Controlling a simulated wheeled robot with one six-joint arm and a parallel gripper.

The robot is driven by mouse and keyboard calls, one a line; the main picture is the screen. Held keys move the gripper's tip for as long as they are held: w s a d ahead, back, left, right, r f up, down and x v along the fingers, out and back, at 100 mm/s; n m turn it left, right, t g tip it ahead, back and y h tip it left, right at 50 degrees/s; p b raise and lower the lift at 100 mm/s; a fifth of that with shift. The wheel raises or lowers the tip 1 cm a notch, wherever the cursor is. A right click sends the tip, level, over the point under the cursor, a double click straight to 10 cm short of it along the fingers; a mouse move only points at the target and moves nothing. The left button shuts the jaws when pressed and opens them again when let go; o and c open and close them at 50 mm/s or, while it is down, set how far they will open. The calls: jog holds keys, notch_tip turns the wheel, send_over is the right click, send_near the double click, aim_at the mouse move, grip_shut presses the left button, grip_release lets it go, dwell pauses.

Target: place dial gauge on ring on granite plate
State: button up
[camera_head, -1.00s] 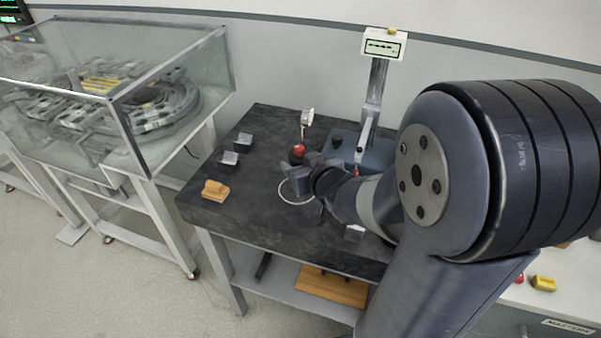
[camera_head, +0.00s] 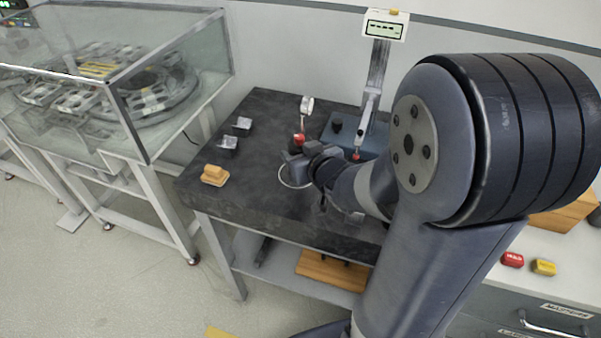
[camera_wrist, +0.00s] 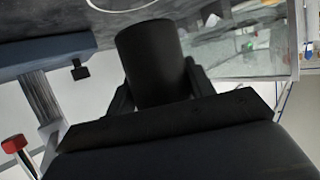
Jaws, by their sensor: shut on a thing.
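The dial gauge (camera_head: 306,105) has a round white face on a thin stem, with a red part low down. My gripper (camera_head: 301,157) is shut on it near its lower end over the granite plate. In the wrist view a dark cylinder (camera_wrist: 152,62), apparently the gauge's base, sits between my fingers. The pale thin ring (camera_head: 281,178) lies on the dark granite plate (camera_head: 237,192), partly hidden by my gripper. Its edge shows as a white arc (camera_wrist: 118,9) in the wrist view. Contact between gauge and ring cannot be told.
A digital height stand (camera_head: 386,25) on a blue base (camera_head: 341,139) stands close behind my gripper. A glass-walled case (camera_head: 172,107) stands further left.

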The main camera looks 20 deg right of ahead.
jog(key=shift+f+b, duration=0.65)
jog(key=shift+f, duration=1.65)
jog(key=shift+f+b, duration=0.3)
jog(key=o, duration=1.4)
jog(key=shift+o, duration=0.2)
jog(key=shift+r, duration=0.1)
jog(key=p+v, duration=0.1)
jog(key=v, duration=0.3)
jog(key=r+p+v, duration=0.1)
jog(key=v, duration=0.4)
jog(key=shift+p+v, duration=0.45)
jog(key=shift+v, duration=0.3)
jog(key=shift+a+f, duration=0.1)
